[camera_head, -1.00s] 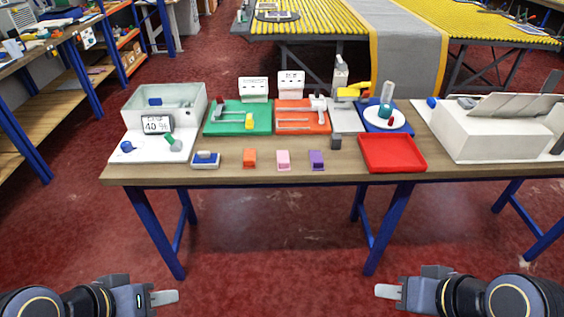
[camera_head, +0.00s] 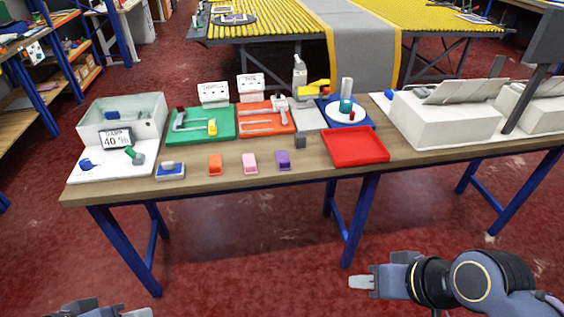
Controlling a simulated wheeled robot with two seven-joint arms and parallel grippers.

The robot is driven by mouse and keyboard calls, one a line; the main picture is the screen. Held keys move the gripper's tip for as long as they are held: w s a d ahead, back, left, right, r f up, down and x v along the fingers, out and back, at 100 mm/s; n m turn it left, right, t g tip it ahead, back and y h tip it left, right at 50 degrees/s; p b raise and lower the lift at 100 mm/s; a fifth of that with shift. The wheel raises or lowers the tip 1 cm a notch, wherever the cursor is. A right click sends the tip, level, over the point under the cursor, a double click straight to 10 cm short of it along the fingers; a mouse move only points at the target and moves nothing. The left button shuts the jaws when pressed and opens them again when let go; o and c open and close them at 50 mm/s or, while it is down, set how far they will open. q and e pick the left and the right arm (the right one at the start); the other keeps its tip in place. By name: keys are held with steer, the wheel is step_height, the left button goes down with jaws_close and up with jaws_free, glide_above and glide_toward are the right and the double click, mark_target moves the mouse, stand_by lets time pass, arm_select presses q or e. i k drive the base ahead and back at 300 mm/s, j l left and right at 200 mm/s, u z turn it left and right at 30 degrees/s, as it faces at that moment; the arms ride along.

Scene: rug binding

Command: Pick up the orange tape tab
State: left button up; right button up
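The orange tape tab (camera_head: 215,164) is a small orange block on the front part of the wooden table (camera_head: 330,172). A pink tab (camera_head: 250,163) and a purple tab (camera_head: 283,159) lie in a row to its right. My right gripper (camera_head: 362,283) is at the lower right, in front of the table and well away from the tabs; it holds nothing I can see, and its finger gap cannot be made out. My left gripper (camera_head: 140,313) is cut off by the bottom edge, and its opening cannot be judged.
A blue and white block (camera_head: 170,171) lies left of the orange tab. Behind are a green tray (camera_head: 228,127) and an orange tray (camera_head: 270,116). A red tray (camera_head: 355,147) lies to the right. A white bin (camera_head: 153,108) stands at the left.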

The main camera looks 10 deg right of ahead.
mark_target(215, 167)
steer(key=i+j+u, duration=0.25)
steer(key=i+j, duration=0.25)
steer(key=i+j+u, duration=0.2)
steer(key=i+j, duration=0.2)
steer(key=i, duration=0.2)
